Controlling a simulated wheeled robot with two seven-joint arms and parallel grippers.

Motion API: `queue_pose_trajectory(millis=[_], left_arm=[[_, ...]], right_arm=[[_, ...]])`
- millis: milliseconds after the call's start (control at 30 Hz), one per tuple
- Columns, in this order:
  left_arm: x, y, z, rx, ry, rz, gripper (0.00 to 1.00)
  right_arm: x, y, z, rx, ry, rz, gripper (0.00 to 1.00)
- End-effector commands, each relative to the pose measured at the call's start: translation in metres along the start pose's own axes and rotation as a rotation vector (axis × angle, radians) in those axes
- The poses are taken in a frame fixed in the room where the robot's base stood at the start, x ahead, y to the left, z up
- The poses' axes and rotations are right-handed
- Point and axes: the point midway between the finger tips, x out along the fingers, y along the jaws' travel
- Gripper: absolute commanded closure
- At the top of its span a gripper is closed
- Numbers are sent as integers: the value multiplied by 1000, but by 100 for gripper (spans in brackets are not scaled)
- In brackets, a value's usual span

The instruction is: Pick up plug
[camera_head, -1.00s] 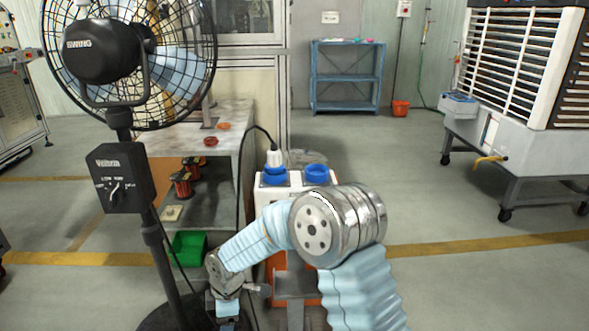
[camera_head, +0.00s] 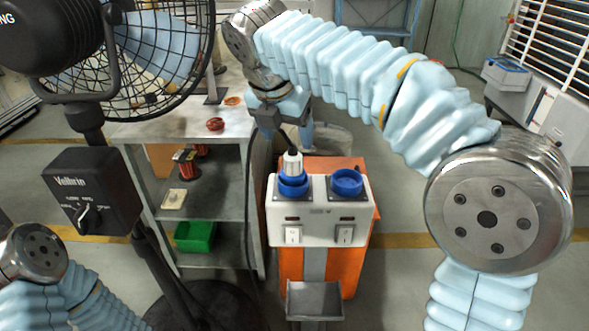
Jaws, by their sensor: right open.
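The plug (camera_head: 292,164) is white with a dark cable and stands upright in the left blue socket (camera_head: 293,185) of a white socket box. My right gripper (camera_head: 281,137) reaches in from the right over the top of the box. It points down just above the plug and is open, close to the dark cable end. Whether its fingers touch the cable cannot be told. The right blue socket (camera_head: 347,183) is empty. Of my left arm only blue-sleeved links show at the lower left; its gripper is out of view.
The white box (camera_head: 318,226) with two switches sits on an orange stand (camera_head: 350,266). A black fan (camera_head: 92,190) stands at left. A grey shelf table (camera_head: 226,215) behind holds a green bin (camera_head: 195,236) and red coils. A blue rack is at the back.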

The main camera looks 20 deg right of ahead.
Motion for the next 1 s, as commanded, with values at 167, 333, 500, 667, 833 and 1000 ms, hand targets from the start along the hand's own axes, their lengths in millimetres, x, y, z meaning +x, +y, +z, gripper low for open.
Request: queue_pose_trajectory(millis=[167, 333, 500, 667, 833, 1000], left_arm=[[4, -2, 0, -1, 1, -1, 57], [8, -4, 0, -1, 1, -1, 57], [11, -5, 0, -2, 2, -1, 57], [12, -5, 0, -2, 2, -2, 57], [12, -5, 0, -2, 2, -2, 57], [12, -5, 0, -2, 2, -1, 57]], right_arm=[[23, 0, -1, 0, 1, 0, 28], [41, -2, -2, 1, 2, -2, 28], [68, -4, -2, 2, 1, -1, 28], [77, -3, -2, 2, 1, 1, 28], [77, -3, -2, 2, 1, 1, 28], [77, -3, -2, 2, 1, 1, 54]])
